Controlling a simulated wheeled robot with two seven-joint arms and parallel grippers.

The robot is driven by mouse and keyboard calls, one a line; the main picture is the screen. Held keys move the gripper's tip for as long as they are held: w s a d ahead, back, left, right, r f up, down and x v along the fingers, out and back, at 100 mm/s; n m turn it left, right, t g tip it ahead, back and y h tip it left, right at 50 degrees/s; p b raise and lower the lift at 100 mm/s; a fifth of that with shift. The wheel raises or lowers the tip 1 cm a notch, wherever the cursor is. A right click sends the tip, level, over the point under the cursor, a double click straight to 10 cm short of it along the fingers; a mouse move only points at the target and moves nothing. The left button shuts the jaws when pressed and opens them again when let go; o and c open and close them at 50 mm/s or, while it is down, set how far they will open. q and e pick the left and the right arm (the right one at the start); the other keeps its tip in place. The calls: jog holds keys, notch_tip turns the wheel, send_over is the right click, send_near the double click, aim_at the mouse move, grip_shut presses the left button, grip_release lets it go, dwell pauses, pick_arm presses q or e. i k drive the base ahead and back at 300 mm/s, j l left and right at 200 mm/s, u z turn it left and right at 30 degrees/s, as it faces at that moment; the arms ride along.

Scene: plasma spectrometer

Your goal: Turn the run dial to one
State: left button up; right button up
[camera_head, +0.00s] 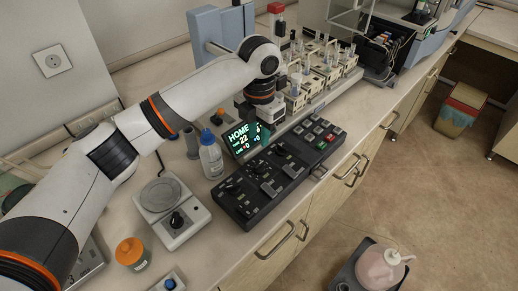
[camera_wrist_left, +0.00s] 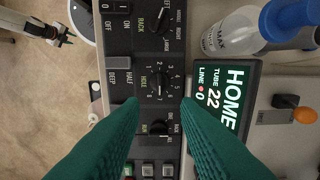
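The black control panel (camera_head: 262,185) lies on the bench in the head view. In the left wrist view a small dial marked ONE, RACK and ALL, which I take as the run dial (camera_wrist_left: 158,127), shows between my fingers. Its pointer setting is too small to tell. Above it in that view are the HOLE dial (camera_wrist_left: 158,84) and the RACK dial (camera_wrist_left: 160,20). My left gripper (camera_wrist_left: 160,102) is open and empty over the panel, fingers either side of the run dial, with no clear contact. In the head view its fingertips are hard to make out.
A screen (camera_head: 243,140) reading HOME, 22 stands behind the panel, close to my left gripper. A blue-capped bottle (camera_head: 211,158), a hotplate-like device (camera_head: 172,212) and an orange-lidded jar (camera_head: 131,254) stand left. Tube racks (camera_head: 322,62) stand behind. The bench edge is in front.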

aim_at(281, 151)
jog(key=k, duration=1.5)
